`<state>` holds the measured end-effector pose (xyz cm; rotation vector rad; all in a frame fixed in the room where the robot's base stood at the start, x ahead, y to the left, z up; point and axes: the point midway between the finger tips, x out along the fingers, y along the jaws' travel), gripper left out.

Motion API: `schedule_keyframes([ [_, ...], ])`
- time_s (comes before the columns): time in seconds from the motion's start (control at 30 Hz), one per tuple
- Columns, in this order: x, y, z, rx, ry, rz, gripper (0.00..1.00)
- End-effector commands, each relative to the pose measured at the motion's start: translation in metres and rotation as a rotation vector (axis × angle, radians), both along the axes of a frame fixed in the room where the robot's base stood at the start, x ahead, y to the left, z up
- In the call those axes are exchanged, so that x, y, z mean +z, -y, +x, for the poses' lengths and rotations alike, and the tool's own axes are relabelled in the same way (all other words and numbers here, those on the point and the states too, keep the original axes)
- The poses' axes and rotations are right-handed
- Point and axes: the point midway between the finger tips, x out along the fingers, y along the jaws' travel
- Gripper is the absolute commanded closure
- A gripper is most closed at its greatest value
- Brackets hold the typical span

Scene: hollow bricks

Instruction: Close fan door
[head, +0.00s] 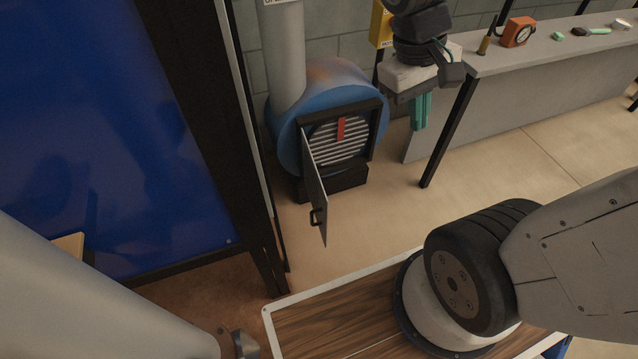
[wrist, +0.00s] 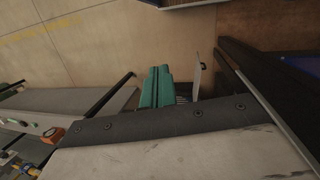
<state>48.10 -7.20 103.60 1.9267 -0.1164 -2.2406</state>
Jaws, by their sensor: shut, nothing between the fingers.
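The fan (head: 338,95) is a blue, rust-stained round housing on the floor against the block wall, with a dark square frame and a striped grille. Its door (head: 316,192) is a thin grey panel with a dark handle, hinged on the left of the frame and standing wide open toward me. In the wrist view the door (wrist: 197,75) shows as a pale upright strip beside the fingers. My gripper (head: 420,112) is to the right of the fan, its teal fingers shut and empty, pointing down. It appears apart from the door. The fingers (wrist: 155,88) hide part of the fan in the wrist view.
A grey bench (head: 540,75) with an orange device (head: 517,32) and small items stands at the right. A blue panel (head: 110,120) with a black frame stands at the left, close to the door. Bare floor (head: 375,225) lies before the fan.

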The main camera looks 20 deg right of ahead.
Motion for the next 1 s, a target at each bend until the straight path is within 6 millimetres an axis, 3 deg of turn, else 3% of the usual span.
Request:
schedule_keyframes([
  [0.3, -0.079, 0.058, 0.111, 0.286, 0.005, -0.248, 1.00],
  [0.53, -0.164, 0.062, 0.196, 0.620, 0.085, -0.277, 1.00],
  [0.7, -0.247, 0.030, 0.240, 0.915, 0.158, -0.151, 1.00],
  [0.83, -0.312, -0.016, 0.248, 1.156, 0.204, 0.062, 1.00],
  [0.9, -0.333, -0.041, 0.243, 1.261, 0.219, 0.191, 1.00],
  [1.0, -0.340, -0.069, 0.235, 1.369, 0.237, 0.346, 1.00],
])
